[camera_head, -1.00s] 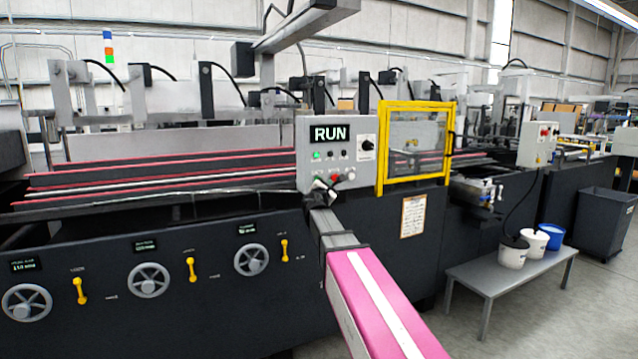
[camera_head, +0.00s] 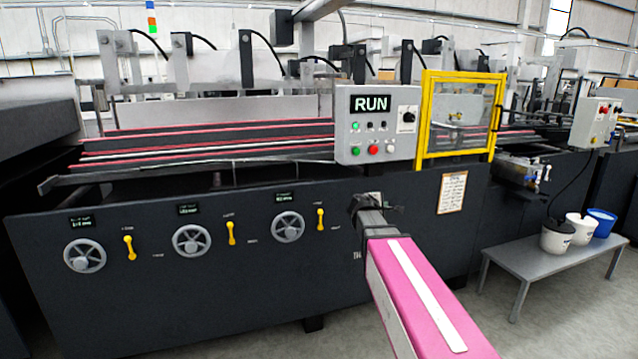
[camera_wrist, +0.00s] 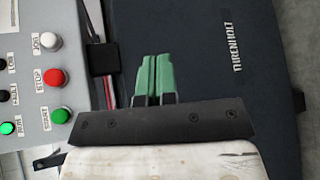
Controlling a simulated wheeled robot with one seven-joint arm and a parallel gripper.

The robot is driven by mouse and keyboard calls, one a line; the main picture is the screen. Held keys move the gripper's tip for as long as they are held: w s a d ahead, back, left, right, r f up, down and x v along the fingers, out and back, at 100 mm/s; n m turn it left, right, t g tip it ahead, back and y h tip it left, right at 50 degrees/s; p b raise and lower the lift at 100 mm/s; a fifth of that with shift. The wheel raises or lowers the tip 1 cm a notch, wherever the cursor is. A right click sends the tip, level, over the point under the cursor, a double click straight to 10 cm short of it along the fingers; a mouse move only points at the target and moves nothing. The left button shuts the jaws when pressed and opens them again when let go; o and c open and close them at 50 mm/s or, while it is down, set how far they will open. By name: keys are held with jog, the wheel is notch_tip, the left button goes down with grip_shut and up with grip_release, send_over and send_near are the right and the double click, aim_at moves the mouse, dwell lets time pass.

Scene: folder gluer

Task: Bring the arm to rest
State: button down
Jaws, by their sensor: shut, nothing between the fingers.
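My arm reaches from the bottom right of the head view toward the machine's front. My gripper (camera_head: 362,203) is at its end, below the control panel (camera_head: 376,124) and in front of the dark machine side. In the wrist view the two green fingers of my gripper (camera_wrist: 153,78) are together with nothing between them. The control panel (camera_wrist: 30,75) is at the left there, with a white, a red and a green button, apart from the fingers. The panel's display in the head view reads RUN.
A yellow-framed guard (camera_head: 460,118) stands right of the panel. Handwheels (camera_head: 192,241) and yellow levers (camera_head: 231,233) line the machine's front at left. A low grey table (camera_head: 540,262) with buckets (camera_head: 558,238) stands at right. Floor is free in front of the machine.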

jog(key=s+f+m+g+y, duration=0.4)
jog(key=s+f+m+g, duration=0.35)
jog(key=s+f, duration=0.9)
jog(key=s+a+f+m+g+y, duration=0.3)
jog(key=s+a+f+m+y, duration=0.2)
jog(key=s+f, duration=0.5)
jog(key=shift+s+a+m+g, duration=0.35)
jog(key=shift+s+m, duration=0.1)
jog(key=shift+m, duration=0.3)
